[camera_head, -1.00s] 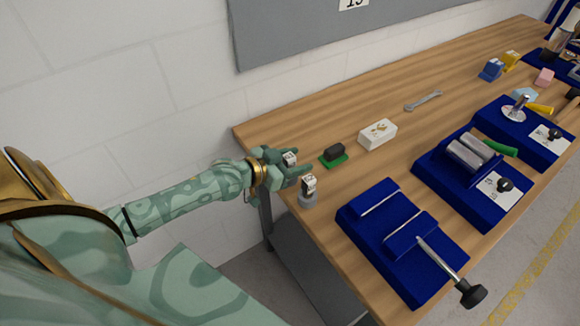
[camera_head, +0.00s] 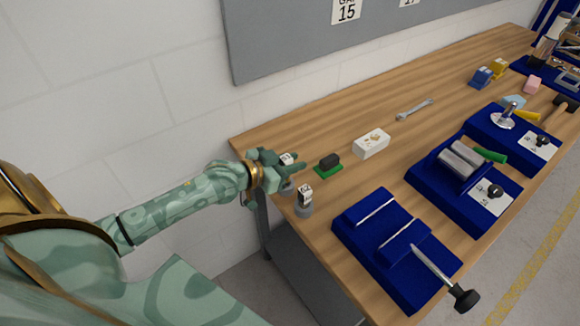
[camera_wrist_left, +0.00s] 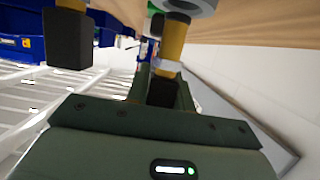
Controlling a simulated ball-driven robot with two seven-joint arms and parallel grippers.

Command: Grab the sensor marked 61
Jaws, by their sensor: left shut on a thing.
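My left gripper (camera_head: 287,170) is at the near left corner of the workbench, shut on a small sensor with a white label (camera_head: 287,158). The fingers hide most of its body. A second small grey sensor with a white label on top (camera_head: 304,194) stands upright on the bench edge, just in front of the gripper. The numbers on both labels are too small to read, so I cannot tell which is 61. In the left wrist view the gripper's dark fingertips show, but the hold is unclear. My right gripper is not in view.
A dark block on a green base (camera_head: 329,163) sits just right of the gripper, with a white box (camera_head: 371,144) beyond it. A blue fixture with a rod and black knob (camera_head: 370,240) lies at the front. A wrench (camera_head: 415,108) lies farther back. Bare wood separates them.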

